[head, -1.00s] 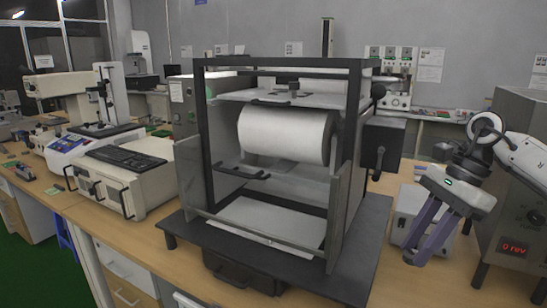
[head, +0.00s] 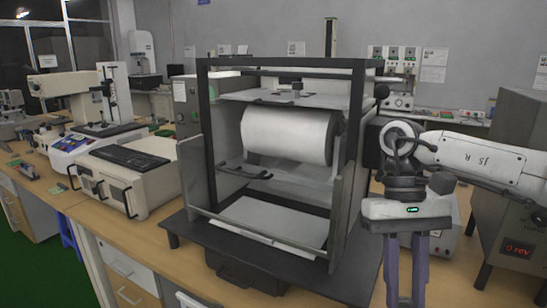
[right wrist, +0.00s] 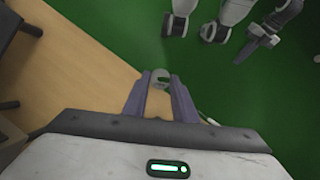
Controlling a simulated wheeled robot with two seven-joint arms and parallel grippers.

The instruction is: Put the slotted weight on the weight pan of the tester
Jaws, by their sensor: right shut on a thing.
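The tester (head: 357,130) is a dark open frame with a large white drum (head: 287,137) inside it. A light plate (head: 270,97) with a small dark piece on it lies across its upper part; I cannot tell which part is the weight pan. My right gripper (head: 405,303) points down at the tester's front right, its fingertips cut off by the lower edge. In the right wrist view it (right wrist: 160,84) is shut on the slotted weight (right wrist: 160,75), a small grey disc between the fingertips, partly hidden by them. My left gripper is not in the head view.
The tester stands on a dark base plate (head: 188,233) on the wooden bench. A grey box with a red display (head: 518,248) is at the right. Below the gripper are the bench edge (right wrist: 110,60) and green floor (right wrist: 235,90).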

